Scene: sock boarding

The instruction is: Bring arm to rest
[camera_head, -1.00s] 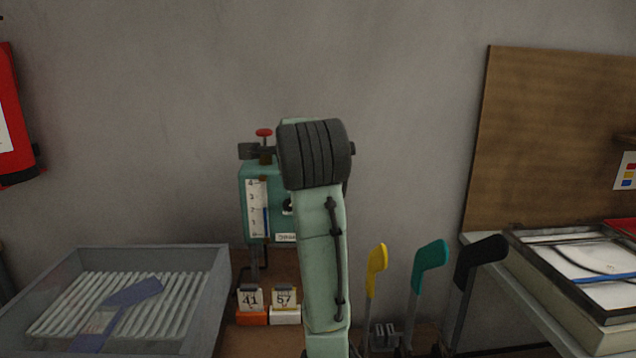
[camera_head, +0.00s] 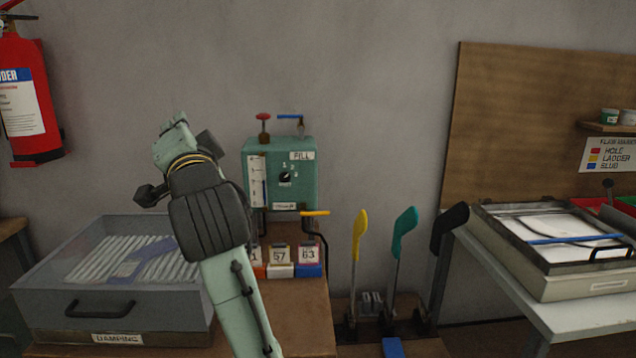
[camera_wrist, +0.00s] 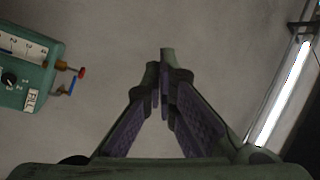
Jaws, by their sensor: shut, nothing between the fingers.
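My arm stands raised in front of the bench in the head view, with its upper end (camera_head: 172,146) over the damping tray's back right side. In the wrist view my gripper (camera_wrist: 164,82) is shut, its two purple-padded fingers meeting at the tips with nothing between them. Behind the fingers is bare grey wall. The arm hides part of the tray and of the number tags in the head view.
A grey damping tray (camera_head: 178,314) is at left, a teal fill box (camera_head: 296,180) behind the arm. Yellow (camera_head: 360,236), teal (camera_head: 403,234) and black (camera_head: 449,230) sock boards stand at right. A framed screen (camera_head: 560,278) lies on the right table. A fire extinguisher (camera_head: 28,100) hangs left.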

